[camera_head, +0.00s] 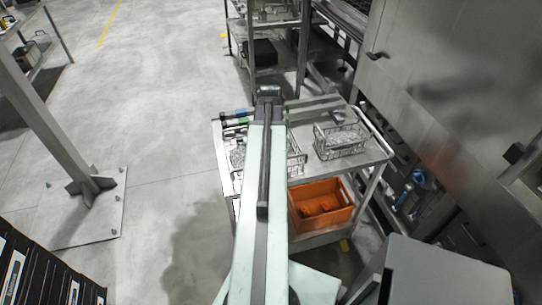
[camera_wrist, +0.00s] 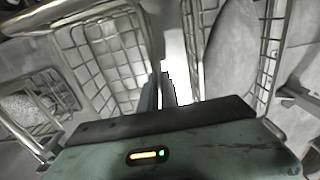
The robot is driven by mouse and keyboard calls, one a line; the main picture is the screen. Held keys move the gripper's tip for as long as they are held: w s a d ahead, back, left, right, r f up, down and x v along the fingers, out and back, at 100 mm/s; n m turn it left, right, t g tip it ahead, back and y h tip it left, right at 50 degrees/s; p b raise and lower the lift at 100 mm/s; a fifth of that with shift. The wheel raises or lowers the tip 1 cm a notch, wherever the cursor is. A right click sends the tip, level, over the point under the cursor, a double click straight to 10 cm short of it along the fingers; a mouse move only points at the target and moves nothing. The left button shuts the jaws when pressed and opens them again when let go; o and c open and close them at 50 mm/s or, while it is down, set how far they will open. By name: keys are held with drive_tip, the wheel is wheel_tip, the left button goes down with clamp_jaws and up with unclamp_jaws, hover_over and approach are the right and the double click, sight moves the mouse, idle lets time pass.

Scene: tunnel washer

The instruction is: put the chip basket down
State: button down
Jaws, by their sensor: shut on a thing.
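My gripper (camera_wrist: 165,92) is shut on the chip basket, a wire-mesh basket (camera_wrist: 108,62), in the wrist view. Mesh walls show on both sides of my narrow fingers; the exact grip point is hard to make out. In the head view my arm covers the gripper and the middle of a wire basket (camera_head: 297,162), which shows on either side of the arm over the steel cart top (camera_head: 308,107). I cannot tell whether it touches the cart top.
A second wire basket (camera_head: 341,141) with shiny contents stands on the cart's right side. An orange crate (camera_head: 321,226) sits on the lower shelf. A shelf rack (camera_head: 275,52) stands behind, a steel machine (camera_head: 440,75) at right, and a post (camera_head: 45,105) at left.

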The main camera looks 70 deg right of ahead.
drive_tip(key=shift+f, duration=0.35)
drive_tip(key=c, duration=1.6)
unclamp_jaws()
drive_tip(key=shift+r, duration=0.1)
wheel_tip(320, 180, up, 12)
drive_tip(key=p, duration=1.2)
drive_tip(key=shift+r, duration=0.1)
